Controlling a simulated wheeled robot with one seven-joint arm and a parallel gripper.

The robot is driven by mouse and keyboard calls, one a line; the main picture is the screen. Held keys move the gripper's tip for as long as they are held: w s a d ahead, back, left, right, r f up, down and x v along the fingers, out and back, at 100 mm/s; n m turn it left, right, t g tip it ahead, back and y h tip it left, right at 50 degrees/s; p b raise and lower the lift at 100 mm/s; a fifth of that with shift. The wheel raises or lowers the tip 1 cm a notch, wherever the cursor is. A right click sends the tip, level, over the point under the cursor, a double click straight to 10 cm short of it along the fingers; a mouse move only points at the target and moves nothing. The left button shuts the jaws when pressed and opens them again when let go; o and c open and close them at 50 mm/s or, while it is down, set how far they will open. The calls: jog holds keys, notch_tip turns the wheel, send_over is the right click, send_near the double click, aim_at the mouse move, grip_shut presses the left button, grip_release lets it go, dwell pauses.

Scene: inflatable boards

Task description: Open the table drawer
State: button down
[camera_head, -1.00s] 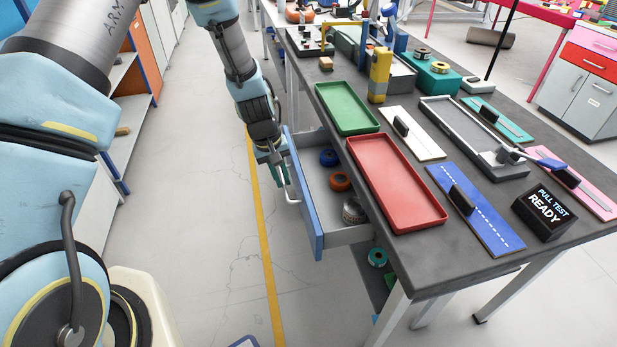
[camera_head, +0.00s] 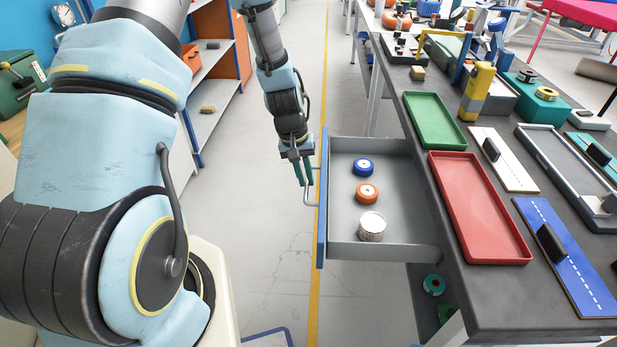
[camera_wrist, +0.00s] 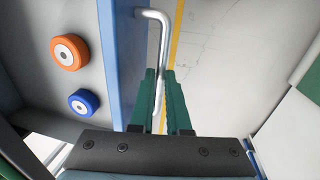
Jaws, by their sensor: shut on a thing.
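The table drawer (camera_head: 385,247) stands well pulled out from the table's left side, with a blue front panel (camera_head: 322,205). Inside it lie a blue roll (camera_head: 364,167), an orange roll (camera_head: 367,193) and a pale can (camera_head: 372,226). My gripper (camera_head: 303,174) is at the outer side of the front panel, at the silver bar handle (camera_head: 311,200). In the wrist view the green fingers (camera_wrist: 160,100) are shut on the handle (camera_wrist: 154,15), one finger on each side of the bar.
The dark table top (camera_head: 455,285) carries a green tray (camera_head: 434,118), a red tray (camera_head: 478,205) and several boards. Shelves (camera_head: 212,90) stand at the left beyond my arm. The floor (camera_head: 275,240) left of the drawer front is clear.

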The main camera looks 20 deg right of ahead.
jog(key=c, duration=1.2)
grip_release()
jog(key=shift+o, duration=0.2)
notch_tip(320, 180, up, 11)
jog(key=a+b, duration=0.1)
jog(key=shift+w+a+f, duration=0.15)
jog(key=shift+w+a, duration=0.25)
jog(key=s+a+r+n, duration=0.1)
jog(key=s+a+r, duration=0.1)
jog(key=a, duration=0.5)
jog(key=s+a+r+n+t+y, duration=0.1)
jog(key=s+a+r, duration=0.1)
jog(key=a, duration=0.6)
jog(key=s+a+r+n+t, duration=0.1)
jog(key=a+r, duration=0.3)
jog(key=a, duration=0.4)
jog(key=shift+s+y, duration=0.4)
jog(key=shift+s, duration=0.3)
